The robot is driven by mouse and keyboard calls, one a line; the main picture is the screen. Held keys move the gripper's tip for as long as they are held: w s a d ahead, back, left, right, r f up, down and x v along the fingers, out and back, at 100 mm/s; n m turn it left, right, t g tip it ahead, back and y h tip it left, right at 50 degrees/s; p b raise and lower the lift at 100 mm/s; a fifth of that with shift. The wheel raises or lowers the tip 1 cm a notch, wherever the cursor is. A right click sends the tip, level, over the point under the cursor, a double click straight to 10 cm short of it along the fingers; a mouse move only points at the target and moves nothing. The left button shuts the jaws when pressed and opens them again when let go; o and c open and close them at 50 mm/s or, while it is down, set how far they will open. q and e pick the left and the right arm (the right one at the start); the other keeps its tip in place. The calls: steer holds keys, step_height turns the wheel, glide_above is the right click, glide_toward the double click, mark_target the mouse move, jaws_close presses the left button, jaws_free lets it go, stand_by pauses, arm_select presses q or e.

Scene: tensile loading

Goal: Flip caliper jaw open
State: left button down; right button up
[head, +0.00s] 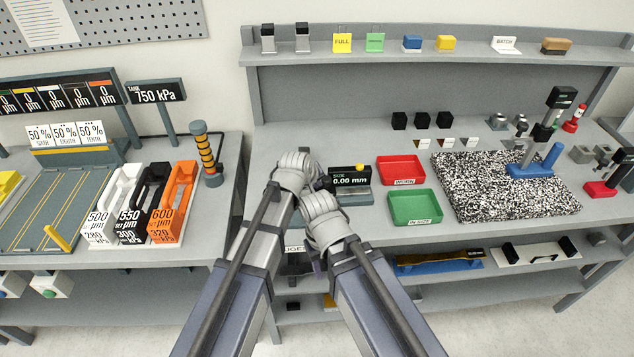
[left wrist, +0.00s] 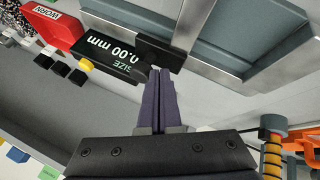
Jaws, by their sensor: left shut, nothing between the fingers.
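The caliper, with a black readout (head: 350,180) showing "SIZE 0.00 mm" and a yellow knob on top, stands on a grey base at the middle of the workbench. Its readout shows upside down in the left wrist view (left wrist: 112,55), with a black block (left wrist: 160,52) at its end. My left gripper (left wrist: 160,72) is shut and empty, its fingertips just below that block in the picture; touching or apart, I cannot tell. In the head view my left wrist hides the caliper's left side. My right wrist is just below; its fingers are mostly hidden.
A red tray (head: 401,170) and a green tray (head: 414,206) sit right of the caliper, before a speckled mat (head: 470,190). Three black blocks (head: 424,120) stand behind. On the left bench are white, black and orange (head: 173,204) gauge holders and a ringed post (head: 205,150).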

arm_select(q)
steer(key=a, duration=0.1)
steer(key=s+a, duration=0.1)
steer(key=shift+s+a+r, duration=0.1)
steer(key=shift+s+a, duration=0.1)
steer(key=shift+a, duration=0.1)
steer(key=p+v, duration=0.8)
steer(key=v, duration=0.2)
steer(key=shift+a, duration=0.3)
arm_select(e)
step_height(320, 180, up, 8)
steer(key=a, duration=0.1)
steer(key=shift+r, duration=0.1)
arm_select(q)
steer(key=s+a+f+m+g+y, duration=0.25)
steer(key=s+a, duration=0.35)
steer(key=a, duration=0.3)
steer(key=s+a+f+m+g+y, duration=0.1)
steer(key=s+a+f+m+g, duration=0.15)
steer(key=s+a, duration=0.45)
steer(key=s+d+f+m+g+b, duration=0.2)
steer(key=s+d+f+m+b, duration=0.1)
steer(key=d, duration=0.6)
steer(key=shift+s+d+f+y+b, duration=0.3)
steer(key=shift+s+f+y+b, duration=0.25)
steer(key=shift+s+b, duration=0.5)
arm_select(e)
step_height(320, 180, down, 5)
